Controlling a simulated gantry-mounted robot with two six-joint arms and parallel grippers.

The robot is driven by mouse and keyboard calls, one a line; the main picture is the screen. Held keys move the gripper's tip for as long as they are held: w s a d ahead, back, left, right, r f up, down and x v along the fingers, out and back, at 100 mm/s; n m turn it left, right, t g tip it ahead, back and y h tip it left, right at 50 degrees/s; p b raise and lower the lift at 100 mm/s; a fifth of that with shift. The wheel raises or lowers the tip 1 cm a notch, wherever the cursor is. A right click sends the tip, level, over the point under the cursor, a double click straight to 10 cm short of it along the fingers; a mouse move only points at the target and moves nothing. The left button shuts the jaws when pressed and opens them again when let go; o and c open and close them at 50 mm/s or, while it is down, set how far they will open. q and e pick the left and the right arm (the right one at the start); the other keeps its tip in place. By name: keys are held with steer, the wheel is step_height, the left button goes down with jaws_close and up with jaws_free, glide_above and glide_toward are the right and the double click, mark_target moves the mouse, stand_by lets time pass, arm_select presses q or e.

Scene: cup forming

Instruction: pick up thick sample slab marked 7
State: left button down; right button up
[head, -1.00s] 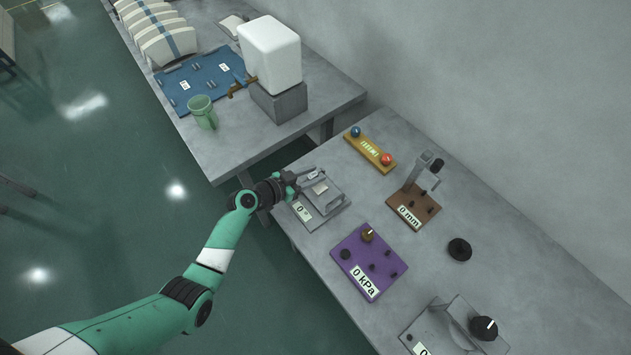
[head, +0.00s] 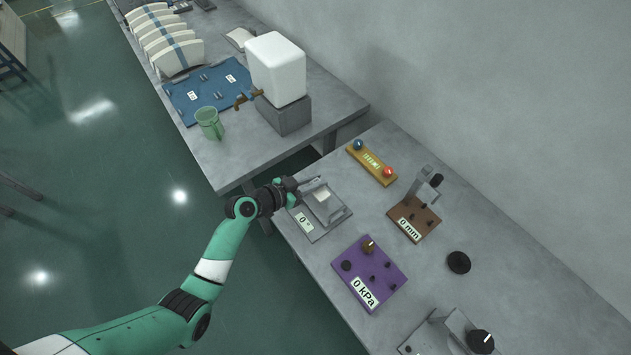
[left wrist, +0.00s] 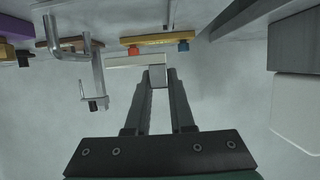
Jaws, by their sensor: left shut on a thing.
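My left gripper (head: 308,187) reaches over the back of a flat grey device (head: 328,222) with a white "0" label. In the left wrist view, its fingers (left wrist: 157,78) are shut on a small pale grey block (left wrist: 157,74), held between the fingertips. No number can be read on the block, so I cannot tell whether it is the slab marked 7. In the head view a small pale piece (head: 322,196) shows beside the fingers, over the device. I cannot tell whether it is the held block. My right gripper is not in view.
A yellow block with blue and red knobs (head: 371,165), a brown "0 mm" stand (head: 414,219) and a purple "0 kPa" panel (head: 366,276) are close by. The back bench holds a blue board (head: 208,92), green mug (head: 209,123) and white tank (head: 277,68).

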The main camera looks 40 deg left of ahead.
arm_select(q)
steer(key=s+d+r+p, duration=0.4)
steer(key=s+d+r, duration=0.3)
steer(key=s, duration=0.3)
steer(key=shift+s+d+r, duration=0.3)
steer(key=shift+s+r, duration=0.1)
steer(key=shift+r, duration=0.4)
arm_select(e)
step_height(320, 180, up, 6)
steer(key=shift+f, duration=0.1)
